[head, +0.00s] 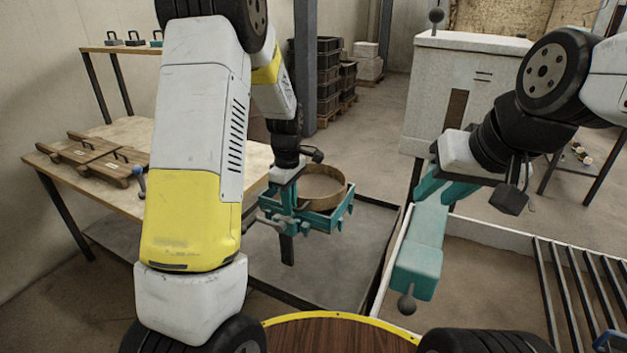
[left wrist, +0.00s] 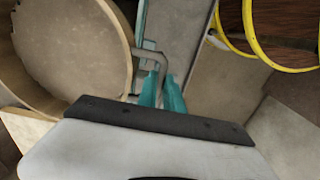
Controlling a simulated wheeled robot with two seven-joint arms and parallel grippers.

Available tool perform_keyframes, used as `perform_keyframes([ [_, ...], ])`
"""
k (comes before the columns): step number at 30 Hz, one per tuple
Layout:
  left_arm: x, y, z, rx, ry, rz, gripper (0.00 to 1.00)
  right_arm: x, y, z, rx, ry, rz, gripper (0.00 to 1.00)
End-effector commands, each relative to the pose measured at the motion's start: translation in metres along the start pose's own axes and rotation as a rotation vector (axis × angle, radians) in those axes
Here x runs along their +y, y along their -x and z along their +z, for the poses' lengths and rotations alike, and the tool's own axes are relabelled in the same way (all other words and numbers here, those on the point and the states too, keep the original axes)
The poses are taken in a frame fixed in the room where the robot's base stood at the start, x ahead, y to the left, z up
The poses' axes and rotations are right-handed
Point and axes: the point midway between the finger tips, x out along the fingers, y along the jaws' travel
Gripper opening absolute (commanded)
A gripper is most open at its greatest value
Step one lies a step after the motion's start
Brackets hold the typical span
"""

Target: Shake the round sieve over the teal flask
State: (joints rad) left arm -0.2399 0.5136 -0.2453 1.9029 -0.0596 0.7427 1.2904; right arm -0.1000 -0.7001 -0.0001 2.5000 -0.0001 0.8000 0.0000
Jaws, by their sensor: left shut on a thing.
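The round sieve (head: 322,190), a tan hoop, sits at the middle of the head view, above or inside a teal frame (head: 327,222) that looks like the teal flask. The sieve (left wrist: 75,40) fills the left of the left wrist view, its round face in sight. My left gripper (head: 281,214) is beside the sieve's left side. In the left wrist view its teal fingers (left wrist: 161,95) are shut on the sieve's bent grey handle. My right gripper (head: 442,187) is at the right, away from the sieve; its finger gap is unclear.
A teal block (head: 418,258) with a grey knob is just below my right gripper. A wooden table (head: 125,135) with boards stands at left. A pale cabinet (head: 465,95) stands behind at right. Black bars (head: 585,285) lie at the right. A yellow-rimmed round top (head: 335,335) is in front.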

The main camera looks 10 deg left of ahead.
Motion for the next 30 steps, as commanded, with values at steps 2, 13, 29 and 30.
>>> perform_keyframes([
  [2, 0.000, 0.000, 0.006, 0.000, 0.000, -0.001, 0.00, 0.000, 0.000, 0.000, 0.000, 0.000, 0.000, 0.33],
  [13, 0.000, 0.000, -0.032, 0.000, 0.006, 0.001, 0.00, 0.000, 0.000, 0.000, 0.000, 0.000, 0.000, 0.33],
  [29, 0.000, 0.000, -0.002, 0.000, -0.002, 0.000, 0.00, 0.000, 0.000, 0.000, 0.000, 0.000, 0.000, 0.33],
  [30, 0.000, 0.000, 0.002, 0.000, -0.002, 0.000, 0.00, 0.000, 0.000, 0.000, 0.000, 0.000, 0.000, 0.33],
])
